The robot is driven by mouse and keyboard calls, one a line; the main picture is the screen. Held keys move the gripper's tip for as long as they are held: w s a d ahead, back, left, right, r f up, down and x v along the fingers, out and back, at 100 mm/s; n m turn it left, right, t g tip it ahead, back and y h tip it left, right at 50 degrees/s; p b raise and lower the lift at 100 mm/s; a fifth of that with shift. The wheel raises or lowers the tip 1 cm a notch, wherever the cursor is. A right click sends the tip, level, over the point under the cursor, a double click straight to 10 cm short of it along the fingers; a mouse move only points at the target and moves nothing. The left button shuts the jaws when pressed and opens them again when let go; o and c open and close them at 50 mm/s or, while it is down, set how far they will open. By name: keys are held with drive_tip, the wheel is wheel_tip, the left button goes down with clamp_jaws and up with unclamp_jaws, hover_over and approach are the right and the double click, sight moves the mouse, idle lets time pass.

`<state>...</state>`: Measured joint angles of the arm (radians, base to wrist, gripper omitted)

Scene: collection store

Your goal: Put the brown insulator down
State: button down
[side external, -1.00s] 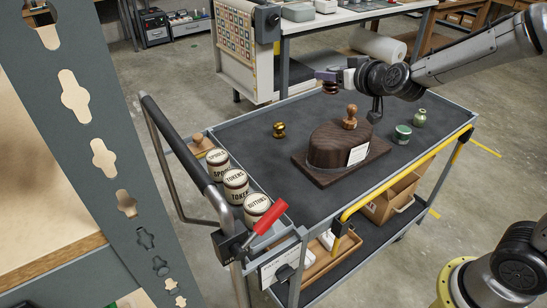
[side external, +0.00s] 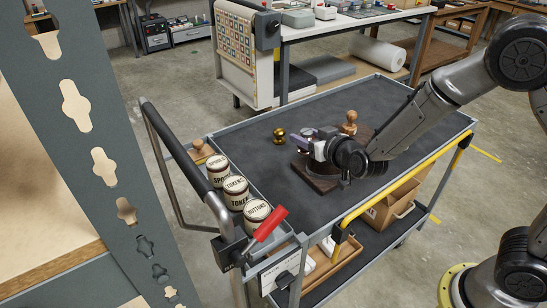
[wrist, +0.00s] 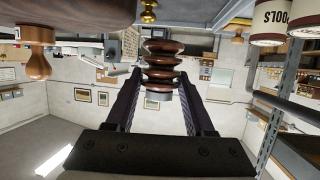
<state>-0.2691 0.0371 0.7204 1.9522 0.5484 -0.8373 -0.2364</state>
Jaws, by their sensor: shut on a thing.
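The brown insulator (wrist: 162,68), a ribbed, glossy stack with a grey metal end, shows in the wrist view between the two fingers of my gripper (wrist: 160,85). The gripper is shut on it. In the side view my gripper (side external: 312,143) is over the left part of the dark wooden block's base (side external: 314,180) on the cart. The insulator is hard to make out there among the fingers. I cannot tell whether it touches anything below. My arm hides most of the wooden block.
A brass weight (side external: 279,135) stands on the cart's dark top (side external: 256,150), left of my gripper. A wooden knob (side external: 349,124) stands behind my wrist. Several labelled tins (side external: 236,192) and a red handle (side external: 269,224) are at the cart's left end. The dark top between tins and block is clear.

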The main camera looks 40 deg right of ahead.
drive_tip(key=w+f, duration=0.3)
drive_tip(key=w, duration=0.1)
drive_tip(key=w+f, duration=0.3)
drive_tip(key=w, duration=0.1)
drive_tip(key=w+a+f, duration=0.1)
drive_tip(key=w+f, duration=0.2)
drive_tip(key=w, duration=0.1)
drive_tip(key=shift+w, duration=0.15)
drive_tip(key=shift+w+a+f, duration=0.1)
drive_tip(key=shift+f, duration=1.5)
drive_tip(key=shift+f, duration=0.1)
drive_tip(key=shift+c, duration=1.3)
unclamp_jaws()
drive_tip(key=shift+f, duration=0.1)
